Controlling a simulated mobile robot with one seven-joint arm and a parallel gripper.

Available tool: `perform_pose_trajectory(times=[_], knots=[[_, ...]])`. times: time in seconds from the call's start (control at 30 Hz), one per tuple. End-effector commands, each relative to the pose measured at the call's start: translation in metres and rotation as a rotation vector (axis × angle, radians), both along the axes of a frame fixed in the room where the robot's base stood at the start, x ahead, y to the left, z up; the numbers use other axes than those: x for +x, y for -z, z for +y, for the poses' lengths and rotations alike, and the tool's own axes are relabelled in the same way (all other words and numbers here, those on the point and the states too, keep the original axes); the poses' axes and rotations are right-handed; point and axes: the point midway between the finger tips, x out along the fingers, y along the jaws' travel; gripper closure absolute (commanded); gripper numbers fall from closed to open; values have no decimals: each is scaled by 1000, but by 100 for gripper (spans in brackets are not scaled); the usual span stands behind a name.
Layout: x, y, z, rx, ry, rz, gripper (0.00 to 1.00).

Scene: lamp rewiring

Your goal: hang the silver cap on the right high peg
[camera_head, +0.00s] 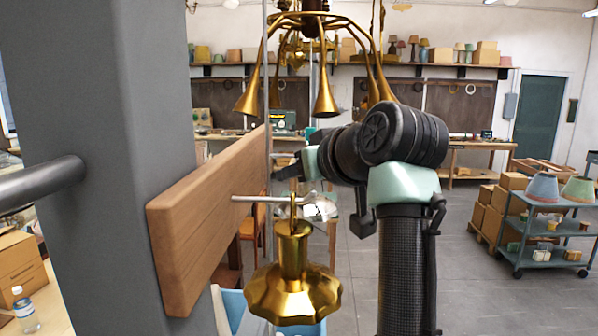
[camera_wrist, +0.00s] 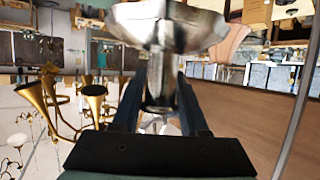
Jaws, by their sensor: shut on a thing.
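The silver cap (camera_wrist: 165,28) is held by its narrow neck between the fingers of my gripper (camera_wrist: 162,98) in the wrist view. Its wide flared part sticks out beyond the fingers. In the head view my gripper (camera_head: 287,170) is beside the wooden peg board (camera_head: 205,225), mostly hidden by my wrist. A silver shape (camera_head: 320,208) below it looks like the cap, partly hidden. A gold cap (camera_head: 293,285) hangs by its loop from a near peg (camera_head: 255,198). A farther, higher peg (camera_head: 284,155) shows close to my gripper. I cannot tell whether the silver cap touches a peg.
The board is fixed to a thick grey column (camera_head: 100,130). A brass chandelier (camera_head: 322,95) hangs behind and above my gripper. A cart with lampshades (camera_head: 545,215) and stacked boxes stand at the right. The floor right of my arm is clear.

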Motion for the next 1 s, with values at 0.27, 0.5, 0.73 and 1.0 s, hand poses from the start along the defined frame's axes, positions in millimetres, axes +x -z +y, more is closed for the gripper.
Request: perform_pose_trajectory(times=[0.27, 0.5, 0.73, 1.0], knots=[[0, 7, 1, 0, 0, -1, 100], [0, 14, 3, 0, -1, -1, 100], [0, 14, 3, 0, 0, -1, 100], [0, 14, 3, 0, 0, -1, 50]])
